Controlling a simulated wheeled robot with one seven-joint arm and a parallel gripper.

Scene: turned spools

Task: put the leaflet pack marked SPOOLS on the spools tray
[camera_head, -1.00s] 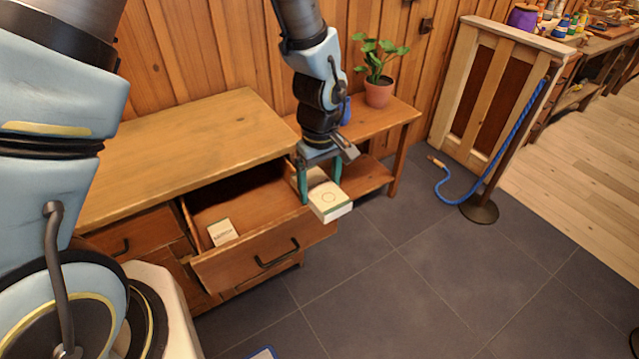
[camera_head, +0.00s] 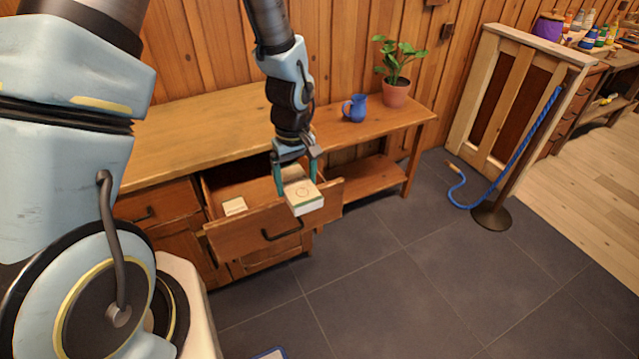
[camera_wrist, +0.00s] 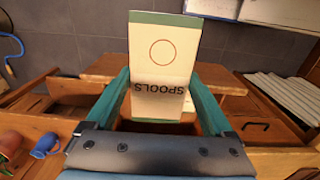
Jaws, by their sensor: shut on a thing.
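The leaflet pack marked SPOOLS (camera_wrist: 163,62) is a cream block with green edges and a printed circle. In the head view the pack (camera_head: 304,197) hangs above the front right part of an open drawer. My gripper (camera_head: 297,180) is shut on it, with a green finger on each side; the gripper also shows in the wrist view (camera_wrist: 163,95). The word SPOOLS reads upside down in the wrist view. I cannot make out a spools tray in these frames.
The open drawer (camera_head: 240,238) juts from the wooden cabinet (camera_head: 190,130), with another pale pack (camera_head: 234,206) inside. A low shelf table (camera_head: 385,124) holds a blue jug (camera_head: 355,108) and a potted plant (camera_head: 396,92). A rope post (camera_head: 492,214) stands right.

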